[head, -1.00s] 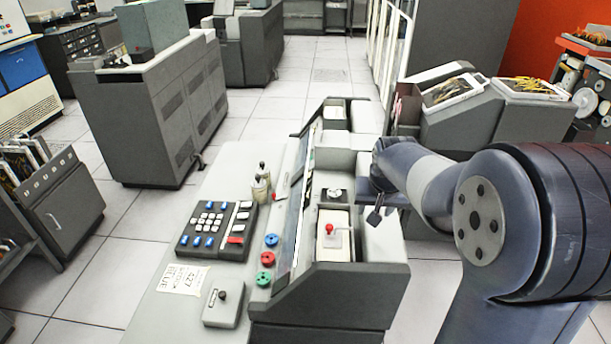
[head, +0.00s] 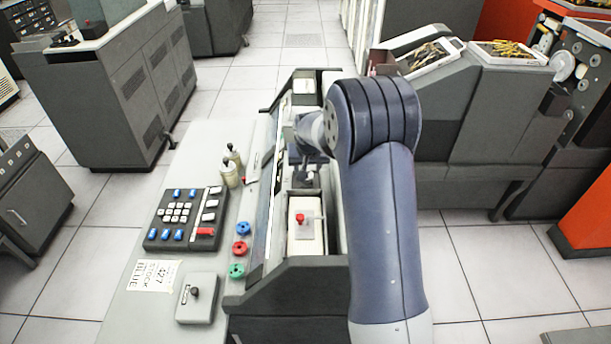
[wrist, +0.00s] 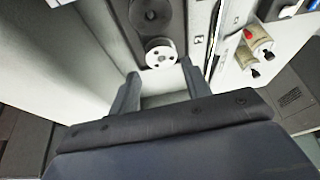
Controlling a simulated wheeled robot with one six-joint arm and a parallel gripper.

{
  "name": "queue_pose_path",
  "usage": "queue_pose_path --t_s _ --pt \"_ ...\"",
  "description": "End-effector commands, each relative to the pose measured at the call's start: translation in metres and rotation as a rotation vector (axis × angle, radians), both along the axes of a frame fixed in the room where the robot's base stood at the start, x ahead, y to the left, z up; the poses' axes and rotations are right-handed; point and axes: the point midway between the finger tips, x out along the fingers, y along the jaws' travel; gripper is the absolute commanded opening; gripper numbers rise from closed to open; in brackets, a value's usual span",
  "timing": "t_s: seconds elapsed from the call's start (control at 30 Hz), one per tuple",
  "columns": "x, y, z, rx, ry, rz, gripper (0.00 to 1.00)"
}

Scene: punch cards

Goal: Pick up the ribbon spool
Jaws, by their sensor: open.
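In the wrist view, two round spool-like parts sit in the machine's dark channel: a pale disc with small dark holes (wrist: 160,53) and a darker disc (wrist: 150,14) beyond it. I take the pale disc to be the ribbon spool. My gripper (wrist: 158,76) is open, with a finger on either side of the view and nothing between them. The pale disc shows just beyond the gap between the fingertips; contact cannot be told. In the head view my gripper (head: 304,170) is over the machine's channel, and the arm hides the discs.
A red-knobbed pale block (head: 302,232) sits in the channel nearer the camera. Two bottles (head: 230,168) and a keypad (head: 184,218) stand on the desk (head: 130,310) to the left. Blue, red and green rings lie along the machine's edge.

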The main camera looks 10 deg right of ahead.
Motion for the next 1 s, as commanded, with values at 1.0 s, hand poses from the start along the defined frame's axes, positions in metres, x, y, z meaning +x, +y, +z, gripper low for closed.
queue_pose_path --t_s 1.0 --pt "0.019 -0.001 -0.047 0.000 0.001 0.000 0.28"
